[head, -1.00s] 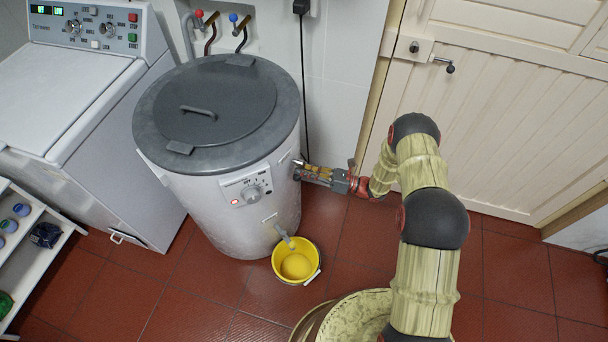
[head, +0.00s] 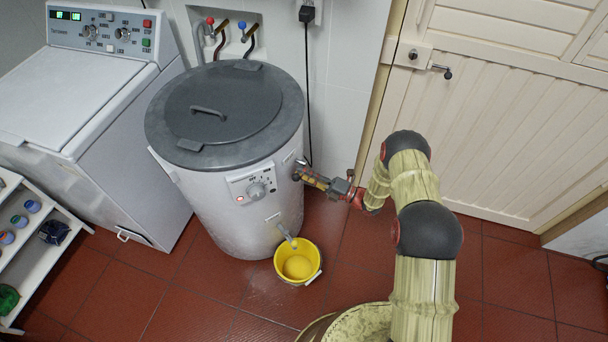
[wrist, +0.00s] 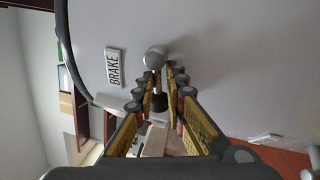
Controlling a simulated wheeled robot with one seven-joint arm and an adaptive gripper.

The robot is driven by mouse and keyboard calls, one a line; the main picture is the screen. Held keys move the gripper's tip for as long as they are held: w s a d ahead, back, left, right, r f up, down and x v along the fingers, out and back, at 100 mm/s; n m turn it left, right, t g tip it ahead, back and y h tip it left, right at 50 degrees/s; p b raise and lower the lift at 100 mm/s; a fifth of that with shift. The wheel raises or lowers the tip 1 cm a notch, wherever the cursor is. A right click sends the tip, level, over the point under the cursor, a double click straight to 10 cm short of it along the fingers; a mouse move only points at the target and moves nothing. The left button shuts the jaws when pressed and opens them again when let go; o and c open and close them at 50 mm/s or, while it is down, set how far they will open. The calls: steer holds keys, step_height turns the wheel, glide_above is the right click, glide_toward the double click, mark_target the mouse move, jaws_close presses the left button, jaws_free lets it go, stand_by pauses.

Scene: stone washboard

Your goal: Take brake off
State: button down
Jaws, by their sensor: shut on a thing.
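The brake lever (wrist: 157,58) sticks out from the side of the grey-white drum machine, with a round pale knob and a dark stem. A white label (wrist: 114,68) reading BRAKE is to its left in the wrist view. My gripper (wrist: 161,76) is shut on the lever, its yellow-and-black fingers on either side of the stem just below the knob. In the head view my gripper (head: 299,171) reaches the right side of the drum machine (head: 222,205). The lever itself is too small to make out clearly there.
A yellow bucket (head: 311,251) stands under the drum's spout. A white washing machine (head: 100,140) is at the left, with a small shelf (head: 40,235) in front. A cream door (head: 500,120) is behind my arm. Red tiled floor is open at the front left.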

steer(key=shift+s+r+m+t+p, duration=0.1)
steer(key=shift+r+m+t+p, duration=0.3)
steer(key=shift+m, duration=0.9)
steer(key=shift+r, duration=0.15)
steer(key=c, duration=2)
jaws_free()
steer(key=shift+d, duration=0.1)
steer(key=shift+o, duration=0.2)
steer(key=v, duration=1.2)
steer(key=shift+r, duration=0.1)
